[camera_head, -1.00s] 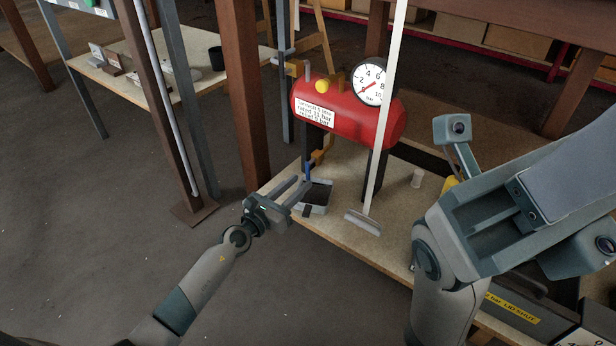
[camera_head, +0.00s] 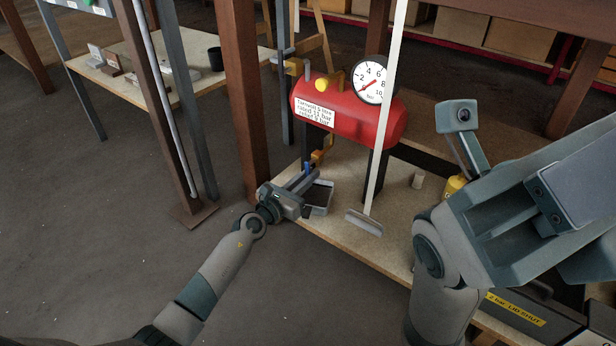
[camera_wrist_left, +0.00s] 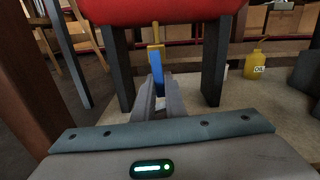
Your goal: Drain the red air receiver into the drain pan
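The red air receiver (camera_head: 350,112) stands on dark legs on the bench, with a white label and a round gauge (camera_head: 369,80) on top. The gauge's red needle points to the lower left. The grey drain pan (camera_head: 320,197) sits on the bench below the valve, partly hidden by my left gripper. My left gripper (camera_head: 308,180) reaches in at the valve, its fingers closed about the blue handle in the left wrist view. My right arm is at the right; its fingertips are out of view.
A white pole with a flat grey foot (camera_head: 363,222) stands in front of the receiver. A small white cup (camera_head: 417,181) and a yellow oil bottle (camera_wrist_left: 255,64) are to the right on the bench. A brown post (camera_head: 243,100) rises close left of my left gripper.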

